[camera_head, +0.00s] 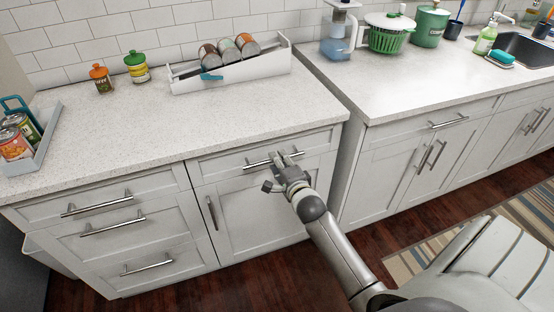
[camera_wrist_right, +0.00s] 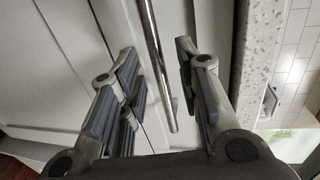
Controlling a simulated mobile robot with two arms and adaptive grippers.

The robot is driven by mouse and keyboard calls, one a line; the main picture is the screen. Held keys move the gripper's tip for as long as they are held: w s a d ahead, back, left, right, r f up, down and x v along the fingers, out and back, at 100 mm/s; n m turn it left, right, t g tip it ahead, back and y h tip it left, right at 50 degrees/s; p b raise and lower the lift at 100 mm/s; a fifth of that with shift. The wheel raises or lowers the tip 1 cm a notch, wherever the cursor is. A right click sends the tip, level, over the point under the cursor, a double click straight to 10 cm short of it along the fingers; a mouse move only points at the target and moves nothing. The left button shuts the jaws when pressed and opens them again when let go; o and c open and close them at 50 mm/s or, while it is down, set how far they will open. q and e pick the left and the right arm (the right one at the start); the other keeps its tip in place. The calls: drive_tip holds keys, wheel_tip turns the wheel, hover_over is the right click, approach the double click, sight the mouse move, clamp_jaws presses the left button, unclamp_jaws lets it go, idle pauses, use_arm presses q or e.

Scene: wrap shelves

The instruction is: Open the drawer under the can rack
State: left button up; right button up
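The white can rack (camera_head: 262,66) holds several cans on the counter. Below it, the drawer (camera_head: 218,171) is a white panel under the counter edge and looks closed. Its metal bar handle (camera_head: 257,163) runs across the front. My right gripper (camera_head: 284,158) is at the right part of this handle and hides some of it. In the right wrist view, my right gripper (camera_wrist_right: 160,62) has its fingers apart, with the handle (camera_wrist_right: 153,45) running through the gap between them. I see clear space on each side of the bar. My left gripper is in neither view.
A cabinet door with an upright handle (camera_head: 212,213) is below the drawer. A stack of drawers (camera_head: 130,226) stands at left. Two jars (camera_head: 137,68) and a tray of cans (camera_head: 42,150) are on the counter. The counter's front is clear.

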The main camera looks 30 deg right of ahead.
drive_tip(key=shift+x, duration=1.1)
drive_tip(key=shift+c, duration=0.4)
clamp_jaws()
